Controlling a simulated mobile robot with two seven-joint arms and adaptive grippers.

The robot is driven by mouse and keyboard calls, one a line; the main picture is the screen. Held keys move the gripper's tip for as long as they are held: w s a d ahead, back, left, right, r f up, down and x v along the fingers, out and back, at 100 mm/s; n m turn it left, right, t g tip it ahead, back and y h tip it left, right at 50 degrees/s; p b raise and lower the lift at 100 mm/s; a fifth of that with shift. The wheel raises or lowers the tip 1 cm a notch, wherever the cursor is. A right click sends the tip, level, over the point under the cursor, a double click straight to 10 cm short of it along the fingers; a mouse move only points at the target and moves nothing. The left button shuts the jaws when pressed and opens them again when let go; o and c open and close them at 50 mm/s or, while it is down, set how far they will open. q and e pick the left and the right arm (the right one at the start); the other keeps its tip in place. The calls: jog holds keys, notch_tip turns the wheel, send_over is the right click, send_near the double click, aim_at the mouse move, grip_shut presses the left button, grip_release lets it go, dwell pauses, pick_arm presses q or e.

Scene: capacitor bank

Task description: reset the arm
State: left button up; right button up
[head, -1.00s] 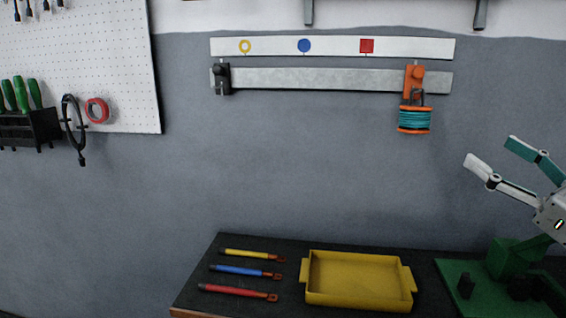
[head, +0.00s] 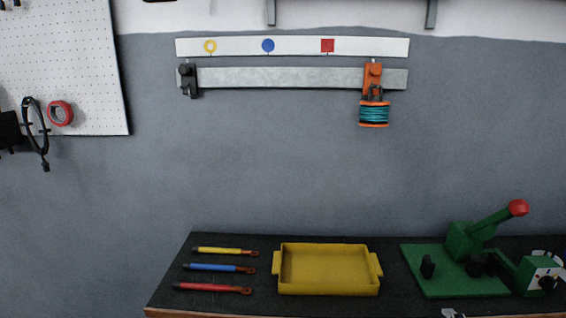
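Neither of my grippers shows clearly in the head view. A small pale piece (head: 452,313) cuts into the bottom edge at the right; I cannot tell what part it is. A green bench device (head: 455,275) stands on the right of the black worktop. Its lever (head: 492,220) slants up to the right and ends in a red knob (head: 518,208). A green box with a pale dial face (head: 543,275) is at its right side. A white and dark shape shows behind the box at the right edge, partly cut off.
A yellow tray (head: 328,287) is empty on the worktop. Yellow (head: 222,251), blue (head: 217,268) and red (head: 210,288) cables lie left of it. A teal wire spool (head: 374,114) hangs from an orange clip on the wall rail (head: 280,78). The wall space above the tray is clear.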

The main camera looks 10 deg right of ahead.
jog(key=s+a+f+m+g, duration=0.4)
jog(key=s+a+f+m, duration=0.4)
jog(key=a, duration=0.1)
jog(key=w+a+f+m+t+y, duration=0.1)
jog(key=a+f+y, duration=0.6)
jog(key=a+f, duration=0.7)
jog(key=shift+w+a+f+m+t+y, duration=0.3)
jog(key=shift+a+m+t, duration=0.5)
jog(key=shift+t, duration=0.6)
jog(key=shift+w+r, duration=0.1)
